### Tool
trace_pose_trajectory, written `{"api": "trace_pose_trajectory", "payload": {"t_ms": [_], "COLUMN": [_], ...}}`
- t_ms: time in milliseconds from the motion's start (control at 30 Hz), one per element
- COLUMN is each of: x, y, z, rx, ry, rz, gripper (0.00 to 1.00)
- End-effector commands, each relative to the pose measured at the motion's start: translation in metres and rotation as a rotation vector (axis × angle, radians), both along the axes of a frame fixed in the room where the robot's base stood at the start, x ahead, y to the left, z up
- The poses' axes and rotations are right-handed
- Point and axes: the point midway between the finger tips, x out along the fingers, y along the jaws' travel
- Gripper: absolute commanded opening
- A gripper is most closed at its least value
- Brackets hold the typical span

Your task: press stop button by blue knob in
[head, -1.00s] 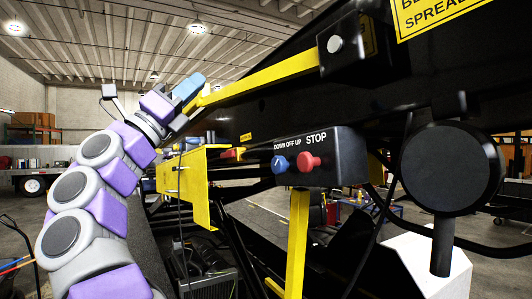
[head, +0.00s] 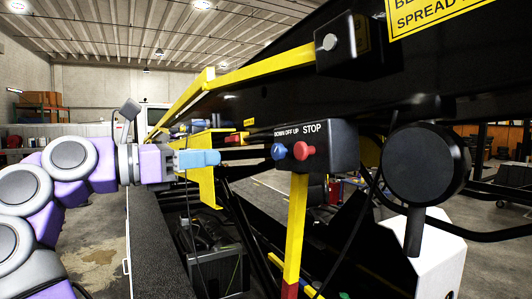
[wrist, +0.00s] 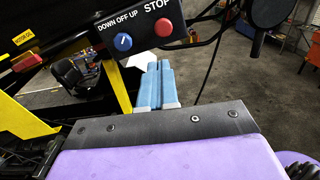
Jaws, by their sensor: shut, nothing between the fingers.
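A black control box (head: 340,146) carries a red stop button (head: 302,151) under the word STOP. A blue knob (head: 278,151) marked DOWN OFF UP is just left of the button. In the wrist view the red button (wrist: 163,27) and the blue knob (wrist: 122,41) are near the top, beyond the fingertips. My gripper (head: 218,158) has blue fingers, shut and empty, pointing right toward the box from its left. It is apart from the knob and the button. The fingers also show in the wrist view (wrist: 160,66), below the button. The button looks raised; its pressed state cannot be told.
A yellow post (head: 296,230) stands below the control box. A yellow bracket (head: 207,180) is close behind my gripper. A yellow rail (head: 265,70) slopes above. A black round pad (head: 426,165) and hanging cables are to the right.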

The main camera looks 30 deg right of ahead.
Motion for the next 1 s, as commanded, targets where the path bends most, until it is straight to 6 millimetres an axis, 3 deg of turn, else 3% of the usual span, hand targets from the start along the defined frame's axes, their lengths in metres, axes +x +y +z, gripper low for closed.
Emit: {"api": "trace_pose_trajectory", "payload": {"t_ms": [400, 900, 1000], "x": [-0.001, 0.000, 0.001], "y": [-0.042, -0.133, -0.143], "z": [-0.002, 0.002, 0.002], "rx": [0.001, 0.003, 0.004], "ry": [-0.004, -0.004, -0.004], "rz": [-0.003, -0.003, 0.000], "gripper": [0.00, 0.00, 0.00]}}
